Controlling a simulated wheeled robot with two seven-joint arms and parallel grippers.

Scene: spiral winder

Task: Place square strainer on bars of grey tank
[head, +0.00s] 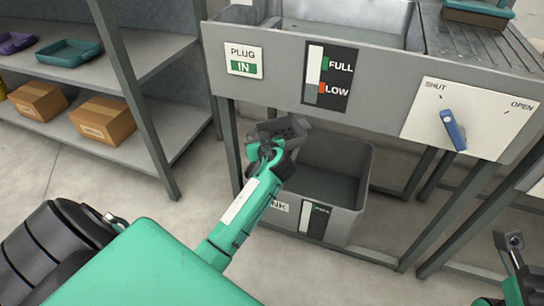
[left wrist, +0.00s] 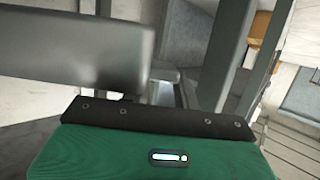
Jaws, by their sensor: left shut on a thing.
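My left gripper (head: 284,133) is a dark shape at the end of the green arm, in front of the grey bench and above the lower bin. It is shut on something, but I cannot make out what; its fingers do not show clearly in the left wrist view. I cannot surely identify the square strainer. A grey tank (head: 345,30) with a "FULL/LOW" gauge is set in the bench top; a lower grey bin (head: 352,210) stands below, its label partly hidden by my arm. My right gripper (head: 512,243) is at the lower right edge, its jaws unclear.
A blue lever (head: 453,130) sits on a white "SHUT/OPEN" plate. The left shelf (head: 150,125) holds cardboard boxes (head: 103,120), a teal tray (head: 68,54) and a purple one (head: 16,42). Bench legs stand near my arm.

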